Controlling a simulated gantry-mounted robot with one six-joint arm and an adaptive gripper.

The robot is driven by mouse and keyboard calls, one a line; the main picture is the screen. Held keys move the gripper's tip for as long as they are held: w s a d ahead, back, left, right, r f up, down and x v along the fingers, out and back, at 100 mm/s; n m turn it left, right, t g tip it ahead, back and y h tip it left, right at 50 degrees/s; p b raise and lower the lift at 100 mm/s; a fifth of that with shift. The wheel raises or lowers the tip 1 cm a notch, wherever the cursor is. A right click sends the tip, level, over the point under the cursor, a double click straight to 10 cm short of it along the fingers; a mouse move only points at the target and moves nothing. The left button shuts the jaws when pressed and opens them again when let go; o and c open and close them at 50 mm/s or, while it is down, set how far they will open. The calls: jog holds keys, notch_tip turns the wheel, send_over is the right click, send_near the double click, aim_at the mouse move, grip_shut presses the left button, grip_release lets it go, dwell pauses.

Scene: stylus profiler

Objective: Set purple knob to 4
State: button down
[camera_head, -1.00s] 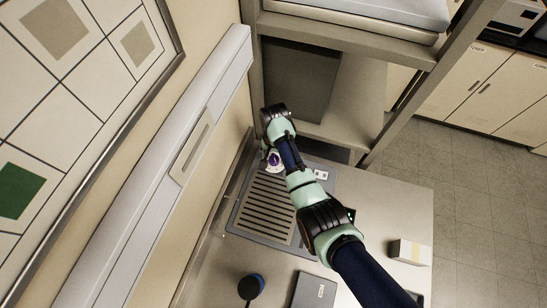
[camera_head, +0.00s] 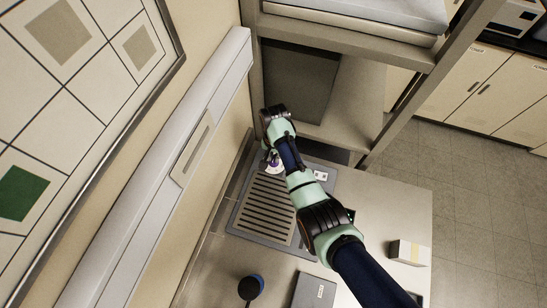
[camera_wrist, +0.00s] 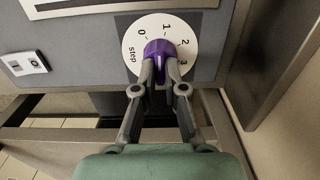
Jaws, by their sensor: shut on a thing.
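The purple knob (camera_wrist: 159,47) sits at the centre of a white dial (camera_wrist: 131,50) on a grey panel, in the wrist view. My gripper (camera_wrist: 160,65) is shut on the purple knob, one finger on each side. A pale line on the knob shows between the fingers, but its setting cannot be told. In the head view, the knob (camera_head: 273,159) is small and partly hidden by my gripper (camera_head: 268,152).
In the head view, a slatted grey unit (camera_head: 262,207) lies on the bench (camera_head: 390,200). A shelf post stands close beyond my arm. A dark round object (camera_head: 251,287) and a small box (camera_head: 409,252) rest on the bench.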

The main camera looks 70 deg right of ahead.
jog(key=shift+a+f, duration=0.1)
jog(key=shift+f, duration=0.05)
jog(key=shift+m+p, duration=0.4)
jog(key=shift+m, duration=0.1)
jog(key=m+p, duration=0.1)
jog(key=m, duration=0.3)
jog(key=shift+s, duration=0.1)
jog(key=m, duration=0.3)
jog(key=shift+f, duration=0.15)
jog(key=shift+m+p, duration=0.3)
